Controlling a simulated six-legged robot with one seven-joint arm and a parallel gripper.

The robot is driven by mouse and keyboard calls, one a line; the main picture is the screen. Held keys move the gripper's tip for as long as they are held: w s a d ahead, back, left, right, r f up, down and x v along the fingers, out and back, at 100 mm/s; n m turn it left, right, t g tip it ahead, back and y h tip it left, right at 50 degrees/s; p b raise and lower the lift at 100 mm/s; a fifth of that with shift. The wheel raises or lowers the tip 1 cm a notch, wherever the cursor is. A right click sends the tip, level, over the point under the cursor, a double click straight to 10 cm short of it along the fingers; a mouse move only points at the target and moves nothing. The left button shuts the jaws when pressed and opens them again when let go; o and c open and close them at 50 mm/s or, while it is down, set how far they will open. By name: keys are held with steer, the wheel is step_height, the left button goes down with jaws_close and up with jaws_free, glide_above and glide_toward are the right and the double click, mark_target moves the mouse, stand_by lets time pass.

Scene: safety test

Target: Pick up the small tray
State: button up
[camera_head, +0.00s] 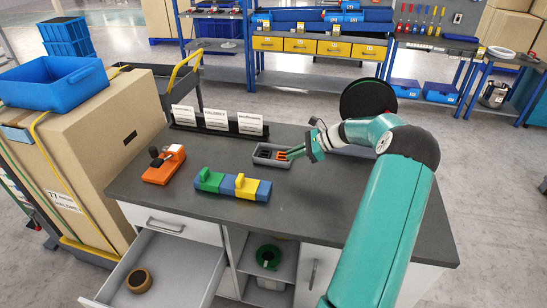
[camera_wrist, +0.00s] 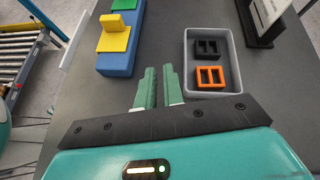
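The small grey tray (camera_head: 262,164) lies on the dark tabletop near the middle. It also shows in the wrist view (camera_wrist: 210,96), upper right, holding a black part (camera_wrist: 207,48) and an orange part (camera_wrist: 210,77), each with rectangular openings. My gripper (camera_head: 288,153) is at the tray's right side in the head view and hides part of it. In the wrist view my gripper's two green fingers (camera_wrist: 160,72) stand with a narrow empty gap between them, to the left of the tray. They do not hold the tray.
A row of green, blue and yellow blocks (camera_head: 232,186) lies in front of the tray, with an orange tool-like object (camera_head: 164,166) to its left. A sign holder (camera_head: 218,124) stands behind. An open drawer (camera_head: 172,270) juts out below.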

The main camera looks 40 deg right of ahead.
mark_target(279, 161)
steer(key=d+f+m, duration=0.1)
steer(key=d, duration=0.1)
steer(key=s+d+f+m+t, duration=0.1)
steer(key=d, duration=0.1)
steer(key=s+d+m+t, duration=0.1)
steer(key=d, duration=0.1)
steer(key=shift+s+d+f, duration=0.2)
steer(key=shift+f, duration=0.2)
steer(key=shift+w+f, duration=0.15)
steer(key=shift+w, duration=0.05)
steer(key=x, duration=1.3)
steer(key=shift+w, duration=0.15)
jaws_close()
